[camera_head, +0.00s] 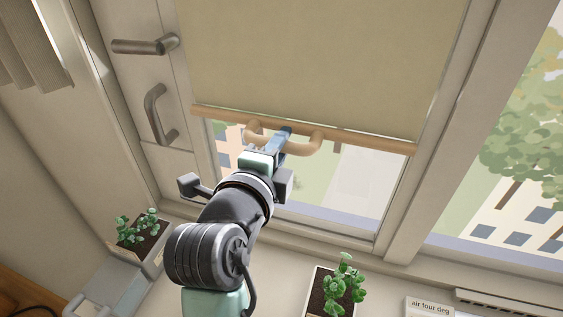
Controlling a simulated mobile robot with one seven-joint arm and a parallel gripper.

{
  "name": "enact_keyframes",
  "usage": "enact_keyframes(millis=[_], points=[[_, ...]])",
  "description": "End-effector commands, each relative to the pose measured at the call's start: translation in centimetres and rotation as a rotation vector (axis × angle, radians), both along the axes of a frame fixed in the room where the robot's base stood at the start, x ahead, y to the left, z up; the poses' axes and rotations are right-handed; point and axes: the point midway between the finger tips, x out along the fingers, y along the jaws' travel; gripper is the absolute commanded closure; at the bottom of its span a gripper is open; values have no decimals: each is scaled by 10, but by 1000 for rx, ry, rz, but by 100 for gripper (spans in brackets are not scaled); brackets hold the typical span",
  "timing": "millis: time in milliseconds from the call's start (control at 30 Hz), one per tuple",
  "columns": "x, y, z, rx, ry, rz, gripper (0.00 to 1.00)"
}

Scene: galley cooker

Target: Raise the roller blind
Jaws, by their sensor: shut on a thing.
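The beige roller blind (315,60) hangs over the upper part of the window. A wooden bar (375,142) runs along its bottom edge, slightly tilted in the picture. A wooden loop handle (311,144) hangs from the middle of the bar. My gripper (281,138) reaches up from below and is shut on this handle, between its two ends. The fingers cover the handle's middle, so their exact contact is partly hidden. Below the bar, the lower part of the window glass (352,184) is uncovered.
A potted plant (341,284) stands below the window, and another (138,232) stands at the lower left. Two metal handles (145,46) (157,115) stick out at the left. A small sign (430,307) is at the lower right. A second window (520,170) is at right.

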Motion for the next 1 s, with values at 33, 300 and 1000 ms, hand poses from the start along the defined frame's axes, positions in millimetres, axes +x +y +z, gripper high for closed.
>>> enact_keyframes(millis=[33,300,1000], points=[[0,0,11,0,-5,0,100],[0,0,24,0,-2,0,100],[0,0,23,1,0,-1,44]])
